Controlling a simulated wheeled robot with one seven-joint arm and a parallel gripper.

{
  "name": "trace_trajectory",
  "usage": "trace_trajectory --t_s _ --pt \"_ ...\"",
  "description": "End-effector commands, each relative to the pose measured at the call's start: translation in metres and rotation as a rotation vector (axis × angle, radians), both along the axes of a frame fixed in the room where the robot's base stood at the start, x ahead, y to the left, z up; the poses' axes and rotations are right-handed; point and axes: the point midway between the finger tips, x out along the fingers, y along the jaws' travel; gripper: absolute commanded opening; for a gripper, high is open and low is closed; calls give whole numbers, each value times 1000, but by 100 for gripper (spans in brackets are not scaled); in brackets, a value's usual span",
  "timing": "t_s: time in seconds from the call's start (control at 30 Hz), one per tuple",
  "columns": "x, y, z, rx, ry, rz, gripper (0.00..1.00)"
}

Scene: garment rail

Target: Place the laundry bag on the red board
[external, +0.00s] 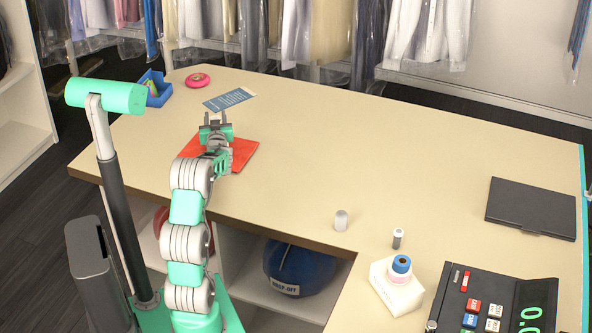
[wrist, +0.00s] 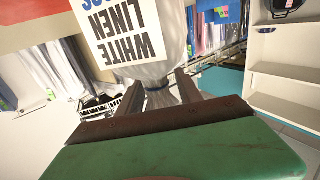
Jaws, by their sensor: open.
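A pale, see-through laundry bag (wrist: 160,72) with a white label reading "WHITE LINEN" (wrist: 125,32) fills the upper middle of the wrist view. A blue tie (wrist: 158,85) rings its gathered neck. My gripper (wrist: 158,92) is open, with one finger on each side of the neck as seen there. I cannot tell whether either finger touches it. I cannot make out the bag in that view.
On the counter (external: 330,140), a blue printed card (external: 228,99), pink round item (external: 198,79) and blue bin (external: 155,88) lie beyond my gripper.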

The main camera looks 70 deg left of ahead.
Motion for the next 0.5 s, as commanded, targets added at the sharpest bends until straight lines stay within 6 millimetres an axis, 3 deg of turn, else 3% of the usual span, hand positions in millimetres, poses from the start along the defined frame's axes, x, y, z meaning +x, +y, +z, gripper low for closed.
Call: trace_trajectory --t_s 0.17,0.27,0.5 --pt "0 -1 6 0 0 0 42" --pt "-4 -18 2 0 0 -1 42" --pt "-20 -79 2 2 -1 -3 42"
